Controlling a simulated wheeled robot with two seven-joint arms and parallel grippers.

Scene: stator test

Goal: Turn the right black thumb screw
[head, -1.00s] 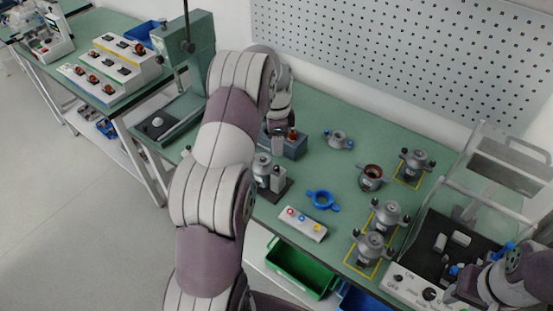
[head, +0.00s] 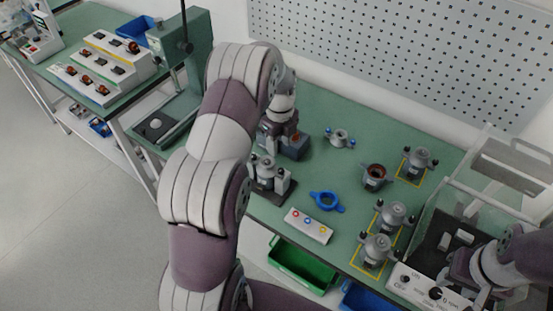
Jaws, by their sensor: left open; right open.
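A grey stator unit (head: 264,168) stands on a dark base at the middle of the green bench, with small dark knobs at its sides. The knobs are too small to tell which is the right black thumb screw. My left gripper (head: 274,146) is open just behind and above this unit, pointing down. I cannot tell whether it touches it. My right gripper (head: 456,268) is open over the black-floored test box at the lower right, far from the unit. Its fingertips are partly unclear.
Grey stator units (head: 378,248) with black knobs stand in yellow outlines to the right. The test box has a control panel (head: 425,289) and a raised clear lid. A green bin (head: 300,262) sits below.

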